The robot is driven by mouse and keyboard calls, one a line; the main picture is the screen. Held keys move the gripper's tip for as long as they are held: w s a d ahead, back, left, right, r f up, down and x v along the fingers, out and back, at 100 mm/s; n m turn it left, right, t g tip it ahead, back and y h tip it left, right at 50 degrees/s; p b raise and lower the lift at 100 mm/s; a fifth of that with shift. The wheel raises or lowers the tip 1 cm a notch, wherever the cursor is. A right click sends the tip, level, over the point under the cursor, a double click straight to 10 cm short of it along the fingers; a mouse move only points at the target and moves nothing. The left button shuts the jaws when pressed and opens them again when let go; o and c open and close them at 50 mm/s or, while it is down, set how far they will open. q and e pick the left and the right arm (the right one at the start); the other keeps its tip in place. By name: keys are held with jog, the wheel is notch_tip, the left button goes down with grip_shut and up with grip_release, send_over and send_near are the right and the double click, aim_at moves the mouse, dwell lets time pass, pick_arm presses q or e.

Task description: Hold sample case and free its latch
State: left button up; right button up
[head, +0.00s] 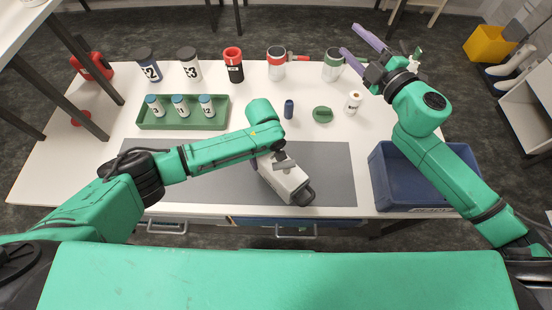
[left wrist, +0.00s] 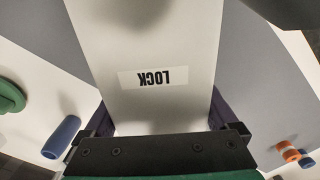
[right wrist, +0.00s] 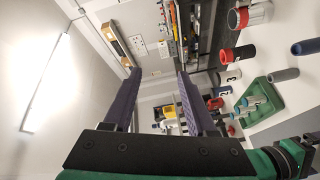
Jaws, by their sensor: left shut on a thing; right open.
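The sample case (head: 288,182) is a white box with a dark handle at its near right end, on the grey mat (head: 335,165). My left gripper (head: 268,152) is over its far end, shut on it. In the left wrist view the case (left wrist: 155,45) bears a "LOCK" label (left wrist: 146,78), and the fingers of my left gripper (left wrist: 160,118) are at both its sides. A latch cannot be told apart for sure. My right gripper (head: 350,40) is open and empty, raised beyond the far right of the bench. It also shows in the right wrist view (right wrist: 160,74).
A green tray (head: 160,122) with small bottles stands at the left back. Larger bottles line the back edge. A blue cylinder (head: 289,109), green lid (head: 322,114) and white bottle (head: 352,103) stand behind the mat. A blue bin (head: 385,190) is at the right.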

jog(key=w+d+f+m+g+h, duration=0.1)
jog(key=w+d+f+m+h, duration=0.2)
jog(key=d+f+m, duration=0.45)
jog(key=w+d+f+m+g+h, duration=0.1)
jog(key=w+d+f+m+h, duration=0.2)
jog(key=m, duration=0.8)
jog(key=m+g+y, duration=1.1)
jog(key=m+g, duration=0.7)
send_near(274, 169)
jog(key=x, duration=0.3)
jog(key=f+x, duration=0.1)
jog(key=x, duration=0.3)
jog(key=w+x, duration=0.1)
jog(key=x, duration=0.2)
jog(key=shift+s+f, duration=0.15)
jog(key=shift+f, duration=0.25)
grip_shut()
